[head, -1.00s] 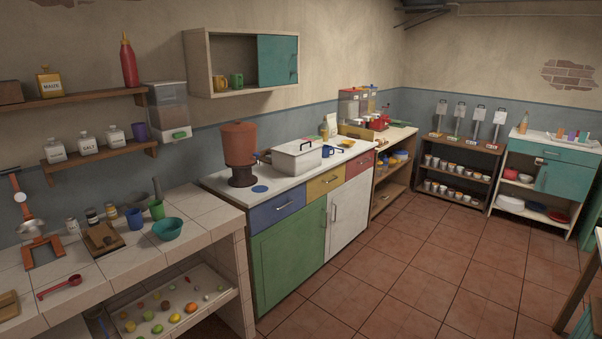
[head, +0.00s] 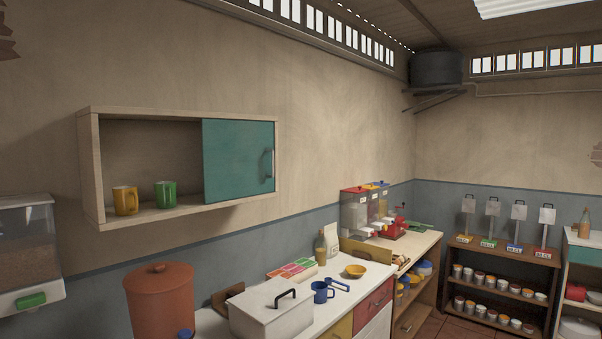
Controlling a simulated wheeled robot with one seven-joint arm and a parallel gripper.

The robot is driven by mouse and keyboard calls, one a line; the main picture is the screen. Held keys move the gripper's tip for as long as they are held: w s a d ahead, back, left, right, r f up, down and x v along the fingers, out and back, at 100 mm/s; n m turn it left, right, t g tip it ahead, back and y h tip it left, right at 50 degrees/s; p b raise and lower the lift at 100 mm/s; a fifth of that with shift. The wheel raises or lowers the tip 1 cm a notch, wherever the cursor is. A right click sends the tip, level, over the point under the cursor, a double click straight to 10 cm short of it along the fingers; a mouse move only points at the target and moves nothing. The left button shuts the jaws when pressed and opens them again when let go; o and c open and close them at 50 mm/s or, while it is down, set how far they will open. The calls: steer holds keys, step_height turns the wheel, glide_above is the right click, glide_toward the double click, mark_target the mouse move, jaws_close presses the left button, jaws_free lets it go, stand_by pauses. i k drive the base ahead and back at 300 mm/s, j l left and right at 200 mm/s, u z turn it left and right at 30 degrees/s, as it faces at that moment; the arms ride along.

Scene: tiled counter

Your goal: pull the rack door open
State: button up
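The wall rack (head: 92,170) is a pale wooden box mounted on the beige wall, left of centre in the head view. Its teal door (head: 232,160) covers the right half, with a vertical dark handle (head: 265,164) near its right edge. The left half is uncovered. A yellow mug (head: 125,200) and a green mug (head: 166,194) stand inside on the rack's floor. What is behind the door is hidden. My gripper is not in view.
Below the rack are a reddish-brown round container (head: 160,305) and a white lidded box (head: 271,312) on the counter. A clear dispenser (head: 28,250) hangs at the left. The wall space between the rack and the counter is clear.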

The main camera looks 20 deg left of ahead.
mark_target(238, 159)
steer(key=i+u, duration=0.4)
steer(key=i, duration=0.15)
steer(key=i+l+u, duration=0.2)
steer(key=i+u, duration=0.2)
steer(key=i, duration=0.15)
